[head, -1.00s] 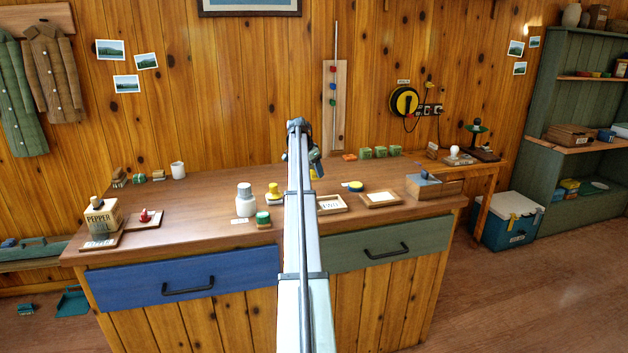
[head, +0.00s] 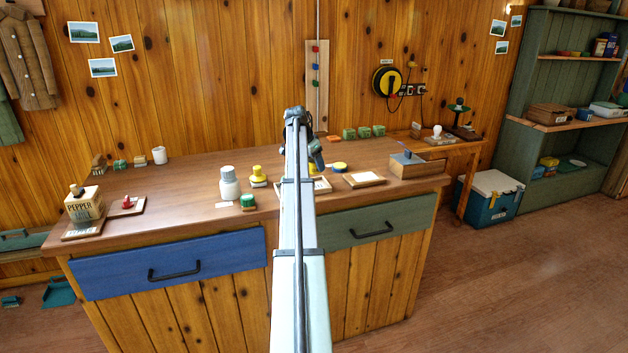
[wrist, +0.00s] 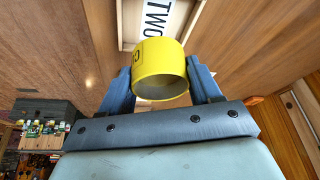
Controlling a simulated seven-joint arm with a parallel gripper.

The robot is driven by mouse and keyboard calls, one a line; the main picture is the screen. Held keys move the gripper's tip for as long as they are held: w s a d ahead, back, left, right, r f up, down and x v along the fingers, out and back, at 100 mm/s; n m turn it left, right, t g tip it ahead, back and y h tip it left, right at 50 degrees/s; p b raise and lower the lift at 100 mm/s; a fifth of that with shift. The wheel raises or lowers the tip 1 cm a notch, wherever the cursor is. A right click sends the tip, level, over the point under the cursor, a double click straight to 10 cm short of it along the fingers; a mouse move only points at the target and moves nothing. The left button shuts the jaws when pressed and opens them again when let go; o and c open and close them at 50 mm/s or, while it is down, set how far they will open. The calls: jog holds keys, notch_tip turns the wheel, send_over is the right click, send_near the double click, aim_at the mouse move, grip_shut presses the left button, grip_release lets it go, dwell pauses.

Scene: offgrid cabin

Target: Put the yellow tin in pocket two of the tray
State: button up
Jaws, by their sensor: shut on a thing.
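The yellow tin (wrist: 160,65) is between the two fingers of my gripper (wrist: 162,85) in the wrist view, with its open-looking rim towards the camera. My gripper is shut on it. Beyond the tin, a pale-framed pocket (wrist: 126,28) with a card reading "TWO" (wrist: 160,17) lies on the wood, partly covered by the tin. In the head view my gripper (head: 316,158) is over the counter, behind my arm, and the tin is mostly hidden. A pale-framed tray part (head: 324,187) shows beside my arm, partly hidden by it. I cannot tell the tin's height above it.
A second framed panel (head: 363,180) and a grey-topped wooden box (head: 410,164) stand to the right. A white bottle (head: 229,184), a yellow-topped item (head: 258,176) and a green-topped jar (head: 248,202) stand left.

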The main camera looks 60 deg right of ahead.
jog(key=shift+f, duration=3.15)
jog(key=shift+f, duration=0.1)
jog(key=o, duration=0.9)
jog(key=v, duration=1.2)
jog(key=shift+w, duration=0.1)
